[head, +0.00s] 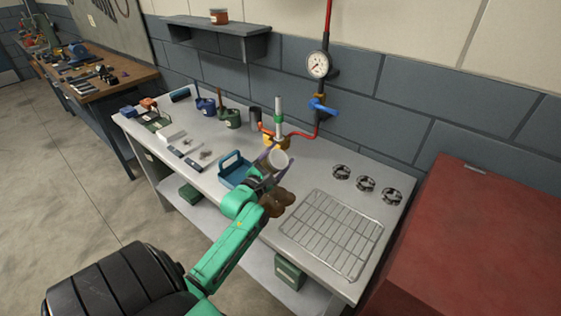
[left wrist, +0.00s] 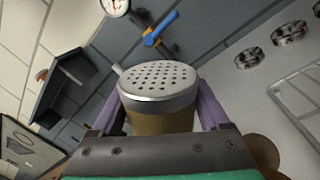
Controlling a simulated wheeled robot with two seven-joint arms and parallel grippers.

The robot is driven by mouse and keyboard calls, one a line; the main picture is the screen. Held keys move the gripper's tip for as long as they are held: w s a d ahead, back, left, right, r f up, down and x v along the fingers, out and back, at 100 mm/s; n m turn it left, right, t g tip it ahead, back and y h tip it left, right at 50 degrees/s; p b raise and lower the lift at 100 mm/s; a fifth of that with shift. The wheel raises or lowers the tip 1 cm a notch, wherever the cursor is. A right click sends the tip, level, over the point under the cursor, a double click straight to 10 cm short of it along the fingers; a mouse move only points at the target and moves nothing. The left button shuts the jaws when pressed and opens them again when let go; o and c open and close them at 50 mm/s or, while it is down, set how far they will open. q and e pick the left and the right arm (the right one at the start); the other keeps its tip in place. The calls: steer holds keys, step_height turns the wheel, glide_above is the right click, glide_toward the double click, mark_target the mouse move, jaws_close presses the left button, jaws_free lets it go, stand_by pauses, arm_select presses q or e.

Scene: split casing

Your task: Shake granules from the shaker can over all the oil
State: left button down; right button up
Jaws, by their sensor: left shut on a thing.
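My left gripper (head: 266,168) is shut on the shaker can (head: 275,160), held above the workbench. In the left wrist view the can (left wrist: 158,82) shows its pale metal lid with many small holes, between the two purple fingers; its lower body looks tan. The lid faces up toward the wrist camera, and the can looks tilted in the head view. A dark brown oil patch (head: 284,195) lies on the bench just right of the gripper, partly hidden by my green arm. Its edge also shows in the left wrist view (left wrist: 265,158). No granules are visible. My right gripper is out of view.
A wire rack (head: 331,232) lies right of the oil, with several dark round fittings (head: 365,184) behind it. A blue tray (head: 234,168) stands left of the gripper. A red cabinet (head: 465,240) stands at the right.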

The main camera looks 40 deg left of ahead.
arm_select(q)
step_height(320, 180, down, 2)
steer(key=shift+a+m+b, duration=0.15)
steer(key=shift+m+b, duration=0.65)
steer(key=shift+b, duration=0.35)
steer(key=f+m+b, duration=0.1)
steer(key=b, duration=0.2)
steer(key=f+m+b, duration=0.1)
steer(key=m+b, duration=0.1)
steer(key=b, duration=0.1)
steer(key=shift+s+a+f+m+t+h, duration=0.1)
steer(key=shift+a+f+m+t+h, duration=0.1)
steer(key=shift+m+t+h, duration=0.15)
step_height(320, 180, down, 4)
steer(key=m+b, duration=0.2)
steer(key=m, duration=0.1)
steer(key=m+h+b, duration=0.1)
steer(key=m+b, duration=0.1)
steer(key=m, duration=0.2)
steer(key=shift+h, duration=0.25)
steer(key=shift+f+m+h, duration=0.4)
steer(key=shift+m, duration=0.75)
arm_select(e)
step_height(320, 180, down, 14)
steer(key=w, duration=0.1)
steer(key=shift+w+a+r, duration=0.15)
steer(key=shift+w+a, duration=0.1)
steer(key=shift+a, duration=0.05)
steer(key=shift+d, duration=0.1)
